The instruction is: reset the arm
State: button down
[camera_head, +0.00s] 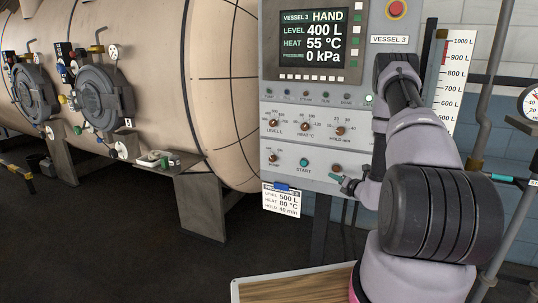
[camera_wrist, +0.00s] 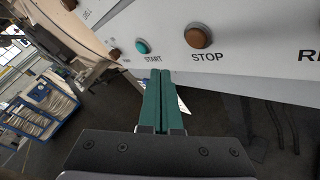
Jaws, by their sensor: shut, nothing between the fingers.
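My gripper (camera_head: 335,178) is at the lower front of the grey control panel (camera_head: 284,145), just below the brown STOP button (camera_head: 336,168) in the head view. In the wrist view its two green fingers (camera_wrist: 161,74) are shut together with nothing between them. The fingertips lie below the teal START button (camera_wrist: 142,46) and the STOP button (camera_wrist: 198,36) in the picture; I cannot tell whether they touch the panel. My arm reaches up the right side of the head view, bent, covering the panel's right edge.
The screen (camera_head: 313,39) reads HAND, 400 L, 55 °C, 0 kPa. A card (camera_head: 281,200) hangs under the panel. A beige vessel (camera_head: 165,60) fills the left. A level scale (camera_head: 454,85) and pipes stand right. A wooden-topped surface (camera_head: 285,289) is at the bottom.

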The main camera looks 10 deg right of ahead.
jog(key=a+r+n+g+y, duration=0.3)
jog(key=a+r+n+y, duration=0.45)
jog(key=a+r, duration=0.55)
jog(key=s+a+r+n+g+y, duration=0.1)
jog(key=s+a+r+n+g, duration=0.2)
jog(key=s+a+r+n, duration=0.3)
jog(key=s+a+r+n+g+y, duration=0.1)
jog(key=s+a+r+n+g, duration=0.25)
jog(key=r+n, duration=0.4)
jog(key=s+a+r+n+g+h, duration=0.15)
jog(key=s+r+n, duration=0.25)
jog(key=s, duration=0.4)
jog(key=s+a+r+n+g+h, duration=0.1)
jog(key=s+r+n+g+h, duration=0.2)
jog(key=s, duration=0.5)
jog(key=s+d+r+n+t+h, duration=0.5)
jog(key=s+d+r+n+h, duration=0.1)
jog(key=s+n, duration=0.3)
jog(key=shift+d+r, duration=0.2)
jog(key=shift+d, duration=0.4)
